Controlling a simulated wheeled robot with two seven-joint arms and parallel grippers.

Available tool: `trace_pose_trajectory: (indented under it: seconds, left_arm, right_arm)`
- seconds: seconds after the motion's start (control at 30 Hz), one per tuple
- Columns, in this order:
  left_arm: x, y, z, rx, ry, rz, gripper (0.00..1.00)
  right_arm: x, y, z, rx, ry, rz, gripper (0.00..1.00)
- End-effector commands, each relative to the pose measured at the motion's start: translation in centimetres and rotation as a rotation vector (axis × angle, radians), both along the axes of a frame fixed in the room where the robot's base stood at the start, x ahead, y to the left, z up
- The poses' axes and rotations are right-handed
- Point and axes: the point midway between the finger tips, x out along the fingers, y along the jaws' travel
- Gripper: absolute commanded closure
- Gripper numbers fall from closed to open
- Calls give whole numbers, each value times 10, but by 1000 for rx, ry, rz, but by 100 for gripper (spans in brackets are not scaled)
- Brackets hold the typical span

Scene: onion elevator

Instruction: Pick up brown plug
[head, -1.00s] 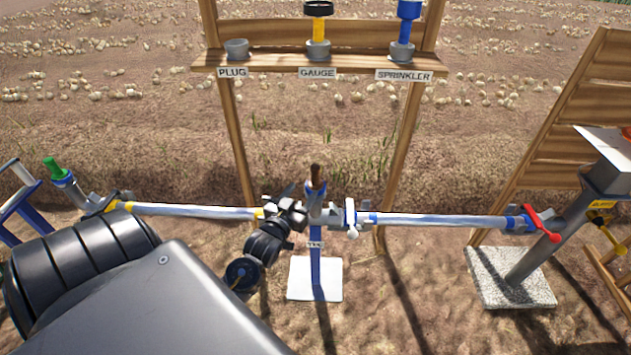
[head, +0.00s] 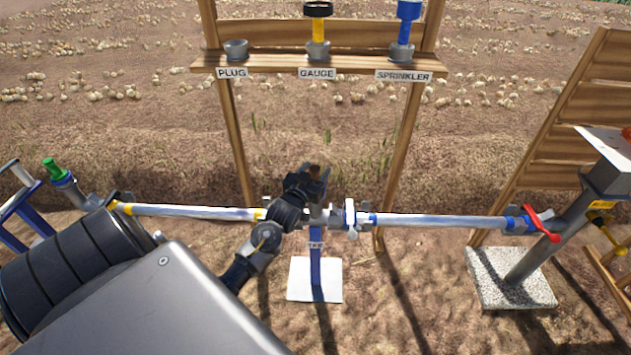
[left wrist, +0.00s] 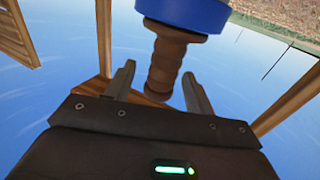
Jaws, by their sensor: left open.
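The brown plug (head: 314,168) stands on top of the tee fitting at the middle of the pipe line, mostly hidden behind my left gripper (head: 310,182) in the head view. In the left wrist view the plug (left wrist: 166,66) is a ribbed brown shaft joined to a blue collar (left wrist: 185,12). My left gripper (left wrist: 160,74) is open there, with its two fingers on either side of the plug's end. Gaps show between the plug and both fingers, and I see no contact. My right gripper is not in view.
Silver pipes (head: 440,220) run left and right from the blue tee post (head: 316,262). A wooden shelf (head: 275,64) behind carries an empty PLUG cup (head: 236,50), a gauge (head: 318,28) and a sprinkler (head: 405,28). A red-handled valve (head: 542,224) is at right.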

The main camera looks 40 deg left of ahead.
Motion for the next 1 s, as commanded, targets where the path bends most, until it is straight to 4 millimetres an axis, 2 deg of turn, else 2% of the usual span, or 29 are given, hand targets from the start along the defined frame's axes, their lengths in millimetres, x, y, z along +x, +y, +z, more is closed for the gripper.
trace_pose_trajectory:
  seconds: [0.23, 0.6, 0.87, 1.0]
  left_arm:
    - [1, 0, 0, 0, 0, 0, 47]
    - [1, 0, 0, 0, 0, -1, 96]
    - [1, 0, 1, 0, -1, -1, 97]
    - [1, 0, 9, 1, -3, -1, 97]
  right_arm:
    - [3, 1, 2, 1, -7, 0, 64]
    - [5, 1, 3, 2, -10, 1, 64]
    - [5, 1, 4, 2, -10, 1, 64]
    - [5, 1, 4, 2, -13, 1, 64]
